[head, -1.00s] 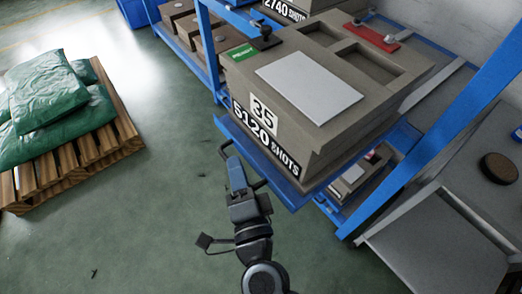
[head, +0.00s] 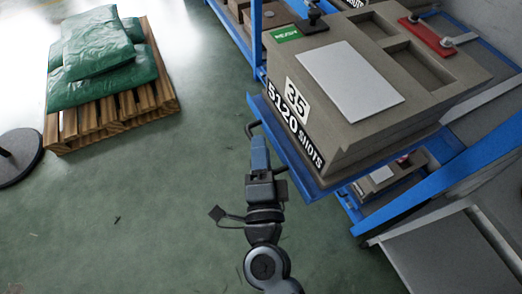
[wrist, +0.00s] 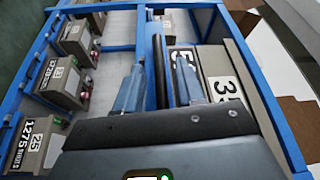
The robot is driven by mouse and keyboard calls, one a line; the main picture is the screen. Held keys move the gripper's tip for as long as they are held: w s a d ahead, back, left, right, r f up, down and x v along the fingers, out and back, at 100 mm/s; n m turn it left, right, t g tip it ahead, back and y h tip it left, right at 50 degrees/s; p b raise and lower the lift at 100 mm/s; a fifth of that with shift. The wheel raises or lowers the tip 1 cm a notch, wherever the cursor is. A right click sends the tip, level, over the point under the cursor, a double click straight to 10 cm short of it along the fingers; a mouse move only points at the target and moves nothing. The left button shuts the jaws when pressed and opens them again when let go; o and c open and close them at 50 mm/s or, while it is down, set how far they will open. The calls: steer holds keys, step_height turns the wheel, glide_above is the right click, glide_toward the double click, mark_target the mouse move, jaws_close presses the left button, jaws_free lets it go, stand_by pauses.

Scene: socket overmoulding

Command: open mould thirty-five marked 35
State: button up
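Mould thirty-five (head: 365,90), a large grey-brown block marked 35 and 5120 SHOTS, sits on a blue shelf tray (head: 340,182). It has a pale plate on top, two recesses, a green label, a black knob (head: 313,14) and a red latch bar (head: 432,38). A dark bar handle (head: 251,130) runs along the tray's front edge. My gripper (head: 260,143) is at this handle. In the wrist view, the fingers of my gripper (wrist: 160,85) are apart, with the black handle bar (wrist: 159,62) between them. Contact with the bar cannot be told. Part of the 35 label shows beyond.
A pallet (head: 120,110) with green sacks stands at the left, beside a round dark base (head: 18,155). Other numbered moulds (wrist: 45,140) sit on the blue rack. A blue rack post (head: 480,145) and a grey table (head: 450,255) are at the right. Floor between is clear.

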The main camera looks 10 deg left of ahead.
steer(key=b+v, duration=0.1)
steer(key=v, duration=0.6)
steer(key=shift+s+b, duration=0.3)
steer(key=shift+s, duration=0.1)
steer(key=shift+d, duration=0.1)
